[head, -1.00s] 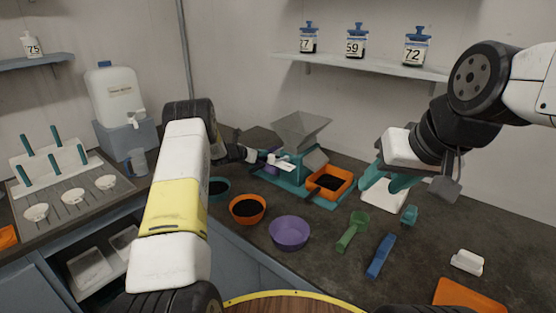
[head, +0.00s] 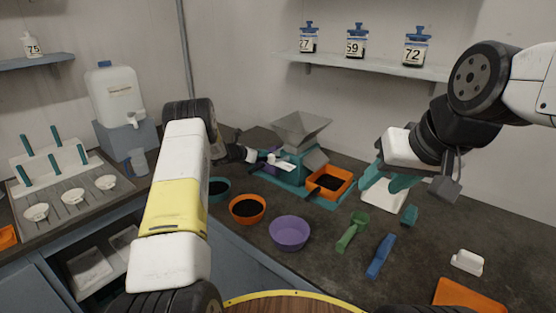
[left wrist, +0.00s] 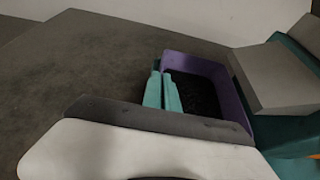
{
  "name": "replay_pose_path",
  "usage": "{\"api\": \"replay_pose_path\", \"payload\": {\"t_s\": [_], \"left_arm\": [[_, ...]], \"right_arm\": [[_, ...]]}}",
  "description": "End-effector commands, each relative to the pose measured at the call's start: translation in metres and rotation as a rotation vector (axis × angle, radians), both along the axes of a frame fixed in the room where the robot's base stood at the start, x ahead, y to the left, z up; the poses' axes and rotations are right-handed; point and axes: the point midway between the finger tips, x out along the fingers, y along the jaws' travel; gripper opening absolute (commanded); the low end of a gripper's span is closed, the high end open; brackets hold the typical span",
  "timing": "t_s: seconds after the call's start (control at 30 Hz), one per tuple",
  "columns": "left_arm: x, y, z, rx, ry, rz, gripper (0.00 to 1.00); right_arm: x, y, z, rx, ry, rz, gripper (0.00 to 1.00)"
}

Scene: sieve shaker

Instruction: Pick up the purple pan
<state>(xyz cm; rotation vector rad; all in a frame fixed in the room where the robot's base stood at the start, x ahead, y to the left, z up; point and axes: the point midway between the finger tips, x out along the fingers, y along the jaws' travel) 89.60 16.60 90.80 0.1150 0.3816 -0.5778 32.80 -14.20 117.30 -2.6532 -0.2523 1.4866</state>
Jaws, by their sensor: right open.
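The purple pan (left wrist: 225,85) is square and holds dark grains. It sits against the teal and grey shaker in the left wrist view. My left gripper (left wrist: 163,80) has its teal fingers close together at the pan's left wall, one on each side of it, and appears shut on that wall. In the head view my left gripper (head: 262,160) is beside the shaker (head: 300,150), and the pan is mostly hidden behind it. My right gripper (head: 385,180) is open and empty, above the counter at the right.
An orange pan (head: 330,182) with dark grains sits at the shaker's front. A purple bowl (head: 290,232), an orange bowl (head: 247,208), a green scoop (head: 352,232) and a blue brush-like tool (head: 380,256) lie nearer.

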Motion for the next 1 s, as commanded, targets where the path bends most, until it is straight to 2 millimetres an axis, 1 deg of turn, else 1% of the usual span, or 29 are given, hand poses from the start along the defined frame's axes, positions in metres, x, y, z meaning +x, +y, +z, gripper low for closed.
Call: {"api": "replay_pose_path", "payload": {"t_s": [0.67,1.0], "left_arm": [[0.001,-0.001,0.002,-0.001,-0.001,0.000,0.00],[0.005,-0.009,0.012,0.000,-0.001,0.002,0.00]], "right_arm": [[0.000,0.000,0.000,0.000,0.000,0.000,0.43],[0.000,0.000,0.000,0.000,0.000,0.000,0.43]]}}
